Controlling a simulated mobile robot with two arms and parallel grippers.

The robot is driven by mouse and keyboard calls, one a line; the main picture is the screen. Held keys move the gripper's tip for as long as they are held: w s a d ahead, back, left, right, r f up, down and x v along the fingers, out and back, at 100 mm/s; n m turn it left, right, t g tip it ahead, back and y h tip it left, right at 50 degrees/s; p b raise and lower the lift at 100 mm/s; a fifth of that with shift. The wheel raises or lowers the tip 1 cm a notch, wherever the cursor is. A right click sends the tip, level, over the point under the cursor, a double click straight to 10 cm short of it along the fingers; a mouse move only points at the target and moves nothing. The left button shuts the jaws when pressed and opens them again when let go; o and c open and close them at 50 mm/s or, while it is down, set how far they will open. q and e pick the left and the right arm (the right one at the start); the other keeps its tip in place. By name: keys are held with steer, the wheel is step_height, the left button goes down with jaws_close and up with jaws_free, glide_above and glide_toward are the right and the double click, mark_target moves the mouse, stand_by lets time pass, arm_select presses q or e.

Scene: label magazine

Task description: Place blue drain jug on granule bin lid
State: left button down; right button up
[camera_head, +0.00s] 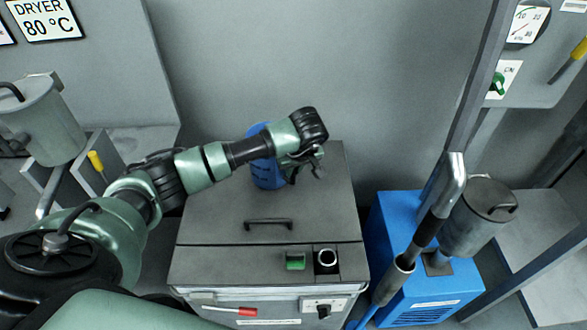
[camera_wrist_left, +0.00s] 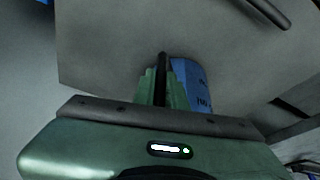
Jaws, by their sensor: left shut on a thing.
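The blue drain jug (camera_head: 266,174) is upright over the back part of the grey granule bin lid (camera_head: 213,214). Its base appears to rest on the lid or be very close to it. My left arm reaches in from the left and crosses in front of the jug's upper part. My left gripper (camera_head: 303,168) is at the jug's right side and is shut on it; the exact grip is partly hidden. In the left wrist view the jug (camera_wrist_left: 194,88) shows beside the gripper's fingers (camera_wrist_left: 164,82), with the lid (camera_wrist_left: 105,50) behind. My right gripper is not in view.
A black handle (camera_head: 268,223) lies on the lid in front of the jug. A green block (camera_head: 295,261) and a round black-rimmed fitting (camera_head: 327,260) sit at the bin's front. A blue machine (camera_head: 428,290) with a grey canister (camera_head: 478,222) stands at the right.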

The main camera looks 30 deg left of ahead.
arm_select(q)
steer(key=shift+f, duration=0.4)
steer(key=c, duration=1.5)
jaws_free()
steer(key=shift+o, duration=0.2)
steer(key=shift+r, duration=0.25)
steer(key=b+v, duration=0.2)
steer(key=v, duration=0.9)
steer(key=shift+d+r, duration=0.15)
steer(key=shift+r, duration=0.15)
steer(key=shift+s, duration=0.15)
